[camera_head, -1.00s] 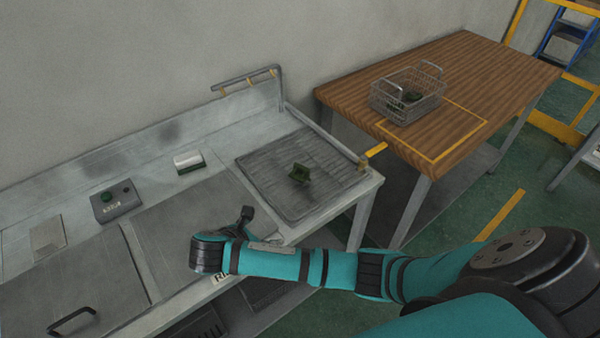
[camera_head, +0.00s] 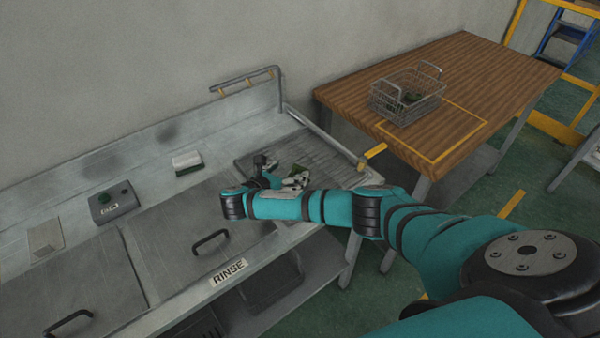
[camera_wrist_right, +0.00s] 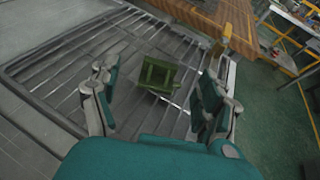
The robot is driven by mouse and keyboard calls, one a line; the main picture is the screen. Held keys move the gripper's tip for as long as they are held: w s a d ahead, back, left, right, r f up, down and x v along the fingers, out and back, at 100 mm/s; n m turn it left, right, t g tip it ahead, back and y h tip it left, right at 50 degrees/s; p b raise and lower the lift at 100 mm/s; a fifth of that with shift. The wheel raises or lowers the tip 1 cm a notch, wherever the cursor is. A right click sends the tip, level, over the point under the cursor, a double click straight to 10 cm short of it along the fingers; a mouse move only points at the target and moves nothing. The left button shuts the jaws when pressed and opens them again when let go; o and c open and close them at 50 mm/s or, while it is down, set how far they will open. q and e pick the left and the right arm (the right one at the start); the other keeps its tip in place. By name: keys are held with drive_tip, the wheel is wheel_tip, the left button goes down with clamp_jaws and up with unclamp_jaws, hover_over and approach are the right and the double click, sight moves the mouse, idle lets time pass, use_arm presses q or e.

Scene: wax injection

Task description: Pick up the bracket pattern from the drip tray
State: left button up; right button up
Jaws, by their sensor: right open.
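The green bracket pattern (camera_wrist_right: 156,75) lies on the ribbed metal drip tray (camera_wrist_right: 60,82) in the right wrist view. In the head view my right wrist and gripper hide most of it, and only a bit of dark green shows beside the fingers. The drip tray (camera_head: 335,170) is at the right end of the metal counter. My right gripper (camera_head: 295,180) is over the tray's near left part. In the wrist view its two fingers (camera_wrist_right: 155,105) are spread wide, with the bracket pattern between and beyond them, apart from both. My left gripper is not in view.
A wire basket (camera_head: 407,95) with dark green pieces stands on the wooden table (camera_head: 480,75) to the right. A pipe rack (camera_head: 245,80) rises behind the tray. A yellow-tipped bar (camera_head: 372,153) is at the tray's right edge. Lidded rinse tank (camera_head: 195,235) is left.

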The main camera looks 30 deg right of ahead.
sight(300, 168)
drive_tip(key=shift+s+f+p+x, duration=0.1)
drive_tip(key=shift+f+p+x, duration=0.05)
drive_tip(key=shift+x, duration=0.85)
drive_tip(key=shift+s+f+p+x, duration=0.1)
drive_tip(key=shift+f+p+x, duration=0.05)
drive_tip(key=shift+x, duration=0.85)
drive_tip(key=shift+s+f+p+x, duration=0.1)
drive_tip(key=shift+f+p+x, duration=0.05)
drive_tip(key=shift+x, duration=0.85)
drive_tip(key=shift+a, duration=0.15)
drive_tip(key=c, duration=0.8)
drive_tip(key=shift+r, duration=0.15)
drive_tip(key=shift+c, duration=0.2)
